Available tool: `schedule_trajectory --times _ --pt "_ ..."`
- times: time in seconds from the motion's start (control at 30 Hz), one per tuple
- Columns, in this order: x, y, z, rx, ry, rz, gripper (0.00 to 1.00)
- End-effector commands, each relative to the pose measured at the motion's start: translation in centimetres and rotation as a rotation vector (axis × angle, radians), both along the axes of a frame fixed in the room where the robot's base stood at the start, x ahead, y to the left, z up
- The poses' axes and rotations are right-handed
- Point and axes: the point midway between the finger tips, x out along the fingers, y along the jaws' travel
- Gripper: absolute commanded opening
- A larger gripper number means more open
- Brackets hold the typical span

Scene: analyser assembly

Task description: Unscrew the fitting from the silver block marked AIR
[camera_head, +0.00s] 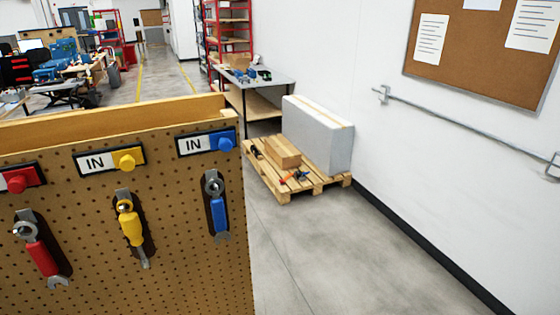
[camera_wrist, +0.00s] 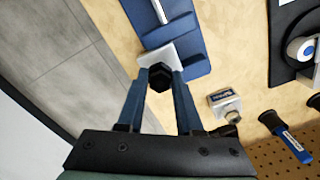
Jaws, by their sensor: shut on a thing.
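My gripper (camera_wrist: 161,84) shows in the wrist view with two blue fingers shut on a black hexagonal fitting (camera_wrist: 160,77). The fitting sits against a silver block (camera_wrist: 152,51), which lies at the edge of a blue plate (camera_wrist: 190,56). No marking on this block can be read, and the fingers and fitting cover part of it. I cannot tell whether the fitting is still threaded in. The gripper is not in the head view.
In the wrist view, another silver block (camera_wrist: 225,101) with a small label, a blue-handled tool (camera_wrist: 291,141) and a white roll (camera_wrist: 302,50) lie to the right. The head view shows a pegboard (camera_head: 110,265) with hanging tools and a pallet (camera_head: 285,190) on the floor.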

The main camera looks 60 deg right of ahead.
Motion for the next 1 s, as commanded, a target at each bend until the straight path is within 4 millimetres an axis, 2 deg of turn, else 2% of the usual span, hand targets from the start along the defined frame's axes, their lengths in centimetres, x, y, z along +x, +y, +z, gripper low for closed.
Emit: schedule_trajectory --times 0.6,1.0 --pt "0.0 0.0 2.6 -0.001 0.000 0.000 0.00" --pt "0.0 0.0 2.7 0.000 0.000 0.000 0.00"
